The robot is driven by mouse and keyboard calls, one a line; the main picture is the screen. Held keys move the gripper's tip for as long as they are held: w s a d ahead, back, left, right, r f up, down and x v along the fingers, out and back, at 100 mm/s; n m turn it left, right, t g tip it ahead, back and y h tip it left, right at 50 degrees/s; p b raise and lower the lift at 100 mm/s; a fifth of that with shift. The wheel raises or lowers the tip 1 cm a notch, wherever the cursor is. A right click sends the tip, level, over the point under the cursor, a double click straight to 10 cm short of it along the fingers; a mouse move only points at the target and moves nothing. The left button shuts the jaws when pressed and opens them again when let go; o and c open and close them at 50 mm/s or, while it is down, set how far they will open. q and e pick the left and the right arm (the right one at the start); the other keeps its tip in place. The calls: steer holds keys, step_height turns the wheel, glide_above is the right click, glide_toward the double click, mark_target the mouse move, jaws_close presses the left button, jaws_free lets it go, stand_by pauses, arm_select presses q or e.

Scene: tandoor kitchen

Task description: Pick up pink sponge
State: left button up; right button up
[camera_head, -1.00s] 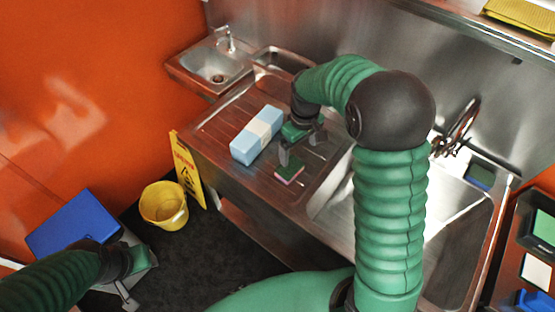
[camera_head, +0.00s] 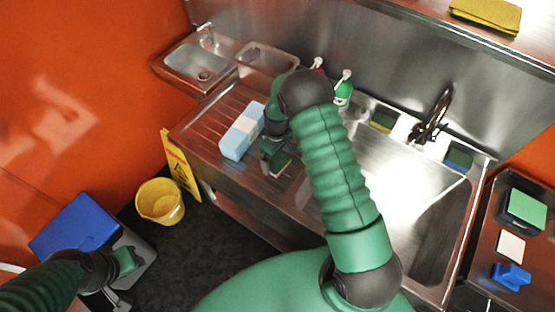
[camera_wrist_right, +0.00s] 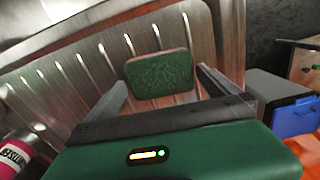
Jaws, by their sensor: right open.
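The pink sponge (camera_head: 281,163) lies on the ribbed steel drainboard, with its dark green scouring side up and a pink edge below. In the right wrist view the sponge (camera_wrist_right: 160,74) shows between and just beyond the fingertips. My right gripper (camera_head: 274,158) is open over it, one finger to each side, and partly hides it in the head view. I cannot tell whether the fingers touch it. My left gripper (camera_head: 120,296) is low at the left beside a bin, and its jaw opening is unclear.
A blue and white package (camera_head: 242,131) lies just left of the sponge. Green (camera_head: 343,88) and pink-topped (camera_head: 318,65) bottles stand behind my right arm. A large sink (camera_head: 400,200) is to the right. A yellow bucket (camera_head: 160,201) and caution sign (camera_head: 181,166) stand on the floor.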

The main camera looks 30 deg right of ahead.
steer(key=shift+d+f, duration=0.15)
steer(key=shift+f, duration=0.55)
steer(key=shift+w, duration=0.1)
steer(key=shift+c, duration=0.6)
steer(key=shift+a+r, duration=0.15)
steer(key=shift+a, duration=0.2)
steer(key=c, duration=0.7)
steer(key=shift+c, duration=1.2)
steer(key=shift+d, duration=0.1)
steer(key=shift+c, duration=0.4)
steer(key=shift+d, duration=0.1)
